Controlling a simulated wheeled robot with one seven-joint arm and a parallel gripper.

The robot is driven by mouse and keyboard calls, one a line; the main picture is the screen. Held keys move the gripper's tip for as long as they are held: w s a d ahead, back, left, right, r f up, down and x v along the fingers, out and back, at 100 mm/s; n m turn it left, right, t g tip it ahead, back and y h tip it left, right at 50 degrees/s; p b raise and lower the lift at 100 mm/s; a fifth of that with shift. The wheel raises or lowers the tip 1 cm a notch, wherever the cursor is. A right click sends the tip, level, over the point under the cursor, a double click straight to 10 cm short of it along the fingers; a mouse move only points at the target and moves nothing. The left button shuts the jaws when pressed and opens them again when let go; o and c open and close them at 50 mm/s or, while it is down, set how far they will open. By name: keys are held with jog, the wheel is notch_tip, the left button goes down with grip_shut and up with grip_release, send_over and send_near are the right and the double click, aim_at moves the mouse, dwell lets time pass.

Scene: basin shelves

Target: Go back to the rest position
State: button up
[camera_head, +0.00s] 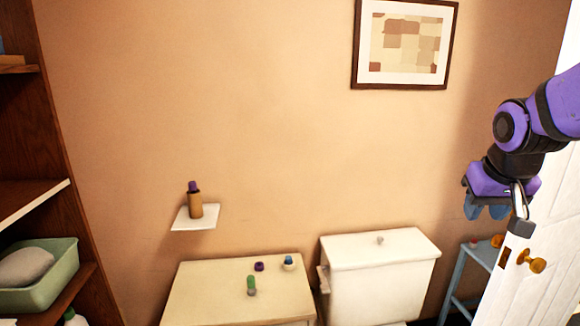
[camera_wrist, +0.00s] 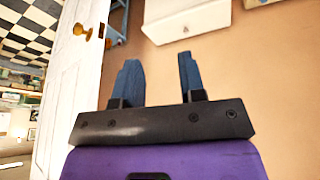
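My gripper (camera_head: 488,208) hangs at the right of the head view, on my purple and black arm, beside the white door. In the wrist view my gripper (camera_wrist: 160,78) shows two blue fingers standing apart with nothing between them. It is open and empty. No object touches the fingers in either view.
The open white door (camera_head: 540,270) with a brass knob (camera_head: 532,261) is close to my gripper. A blue stand (camera_head: 466,272) is behind it. A toilet tank (camera_head: 380,272), a cream cabinet (camera_head: 215,290) with small items, a wall shelf (camera_head: 182,222) with a bottle (camera_head: 195,203) stand left.

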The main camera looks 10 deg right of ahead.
jog(key=s+a+r+n+t+y, duration=0.1)
jog(key=s+a+r+n+y, duration=0.1)
jog(key=s+a+r, duration=0.3)
jog(key=s+a+n, duration=0.1)
jog(key=s+a, duration=0.3)
jog(key=s, duration=0.2)
jog(key=shift+s+a, duration=0.15)
jog(key=shift+s, duration=0.25)
